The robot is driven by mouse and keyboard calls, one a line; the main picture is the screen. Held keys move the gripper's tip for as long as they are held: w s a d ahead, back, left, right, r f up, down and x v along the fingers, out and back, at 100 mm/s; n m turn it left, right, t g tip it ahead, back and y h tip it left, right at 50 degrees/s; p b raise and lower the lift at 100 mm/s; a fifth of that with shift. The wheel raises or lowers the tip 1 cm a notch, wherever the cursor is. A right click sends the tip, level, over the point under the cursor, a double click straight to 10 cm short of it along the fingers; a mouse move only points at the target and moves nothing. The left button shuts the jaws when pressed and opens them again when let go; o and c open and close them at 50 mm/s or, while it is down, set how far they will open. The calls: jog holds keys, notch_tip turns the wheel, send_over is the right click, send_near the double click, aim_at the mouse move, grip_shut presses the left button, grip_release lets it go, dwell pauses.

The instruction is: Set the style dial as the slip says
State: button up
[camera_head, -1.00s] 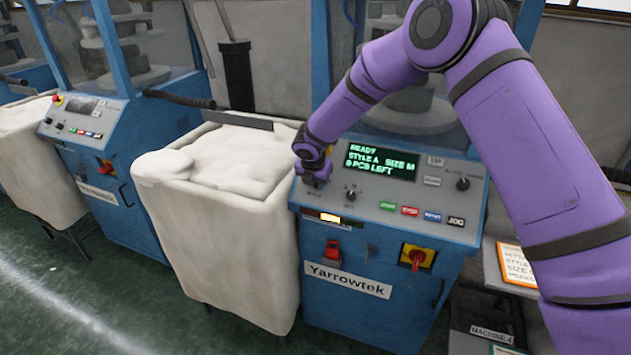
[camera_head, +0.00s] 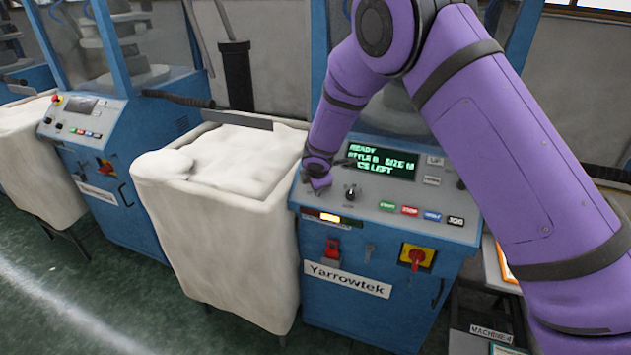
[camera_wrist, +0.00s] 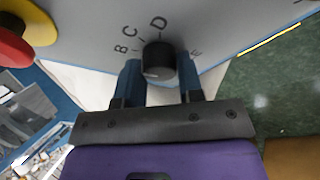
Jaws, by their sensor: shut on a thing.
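The style dial (camera_wrist: 157,62) is a black knob on the grey panel, with letters B, C, D and E around it in the wrist view. My gripper (camera_wrist: 160,80) is shut on it, one blue finger on each side. I cannot clearly read where its pointer sits. In the head view my gripper (camera_head: 318,182) is at the panel's left end and hides the dial. The green-lit display (camera_head: 381,161) shows READY, a style letter that looks like B, and size M. The slip (camera_head: 506,262) at the right is mostly hidden behind my arm; its writing cannot be read.
A second black knob (camera_head: 350,192) stands just right of my gripper. A row of coloured buttons (camera_head: 409,210) and a red-yellow switch (camera_head: 417,257) are lower right. A red-yellow stop button (camera_wrist: 38,22) is near the dial. A white-lined bin (camera_head: 215,225) stands left.

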jog(key=m+t, duration=0.1)
jog(key=m, duration=0.5)
jog(key=shift+s+m+t, duration=0.1)
jog(key=shift+m+t, duration=0.2)
jog(key=shift+t, duration=0.1)
dwell(0.4)
jog(key=o, duration=0.9)
jog(key=shift+f, duration=0.1)
jog(key=v, duration=1)
jog(key=shift+s+r, duration=0.25)
jog(key=shift+r, duration=0.05)
